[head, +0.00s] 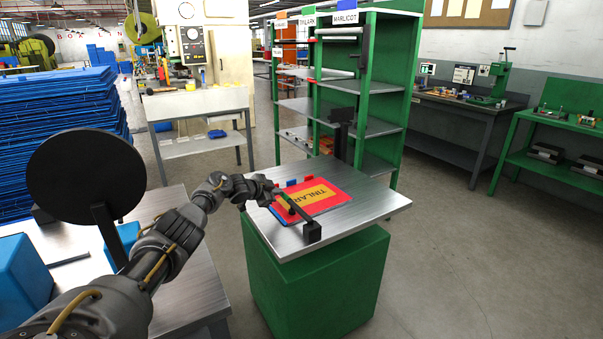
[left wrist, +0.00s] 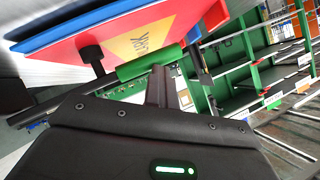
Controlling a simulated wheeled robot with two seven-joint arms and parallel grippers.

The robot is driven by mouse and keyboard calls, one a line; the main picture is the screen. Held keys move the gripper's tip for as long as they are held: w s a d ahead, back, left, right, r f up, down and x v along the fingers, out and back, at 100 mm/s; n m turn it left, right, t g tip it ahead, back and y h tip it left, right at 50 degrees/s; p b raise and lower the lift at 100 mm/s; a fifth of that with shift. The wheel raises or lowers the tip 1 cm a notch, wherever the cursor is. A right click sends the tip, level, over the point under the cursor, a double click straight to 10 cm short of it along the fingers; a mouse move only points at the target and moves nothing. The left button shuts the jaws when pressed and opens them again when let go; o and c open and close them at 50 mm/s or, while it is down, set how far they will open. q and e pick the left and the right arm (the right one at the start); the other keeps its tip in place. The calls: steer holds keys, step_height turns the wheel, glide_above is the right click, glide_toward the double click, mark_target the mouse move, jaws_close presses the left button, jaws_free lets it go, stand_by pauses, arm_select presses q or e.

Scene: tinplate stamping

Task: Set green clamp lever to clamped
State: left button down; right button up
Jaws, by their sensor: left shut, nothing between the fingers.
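The green clamp lever (left wrist: 150,62) shows in the left wrist view as a green sleeve on a dark bar, beside a red sheet (left wrist: 165,22) with a yellow label. In the head view the red sheet (head: 325,196) lies on a metal-topped green stand, and the dark bar ends at a black block (head: 312,232) by the near edge. My left gripper (head: 276,193) is at the sheet's left side; in the left wrist view its fingers (left wrist: 160,85) are shut and empty, close against the green sleeve. I cannot tell whether they touch. My right gripper is not in view.
A black post (head: 342,125) rises at the stand's back. A green shelf rack (head: 368,75) stands behind. A metal table (head: 185,290) with a black disc (head: 85,180) and a blue box (head: 20,280) is at the left. Floor is clear at the right.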

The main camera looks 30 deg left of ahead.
arm_select(q)
steer(key=shift+s+d+f, duration=0.15)
steer(key=shift+s+f, duration=0.15)
steer(key=shift+f, duration=0.3)
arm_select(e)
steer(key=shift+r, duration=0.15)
arm_select(q)
steer(key=shift+s+r+p, duration=0.25)
steer(key=shift+s+p, duration=0.2)
steer(key=shift+p, duration=0.15)
steer(key=r+v, duration=0.1)
steer(key=v, duration=0.9)
steer(key=shift+w, duration=0.4)
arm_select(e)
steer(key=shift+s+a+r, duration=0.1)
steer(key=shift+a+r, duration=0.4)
arm_select(q)
steer(key=shift+r, duration=0.1)
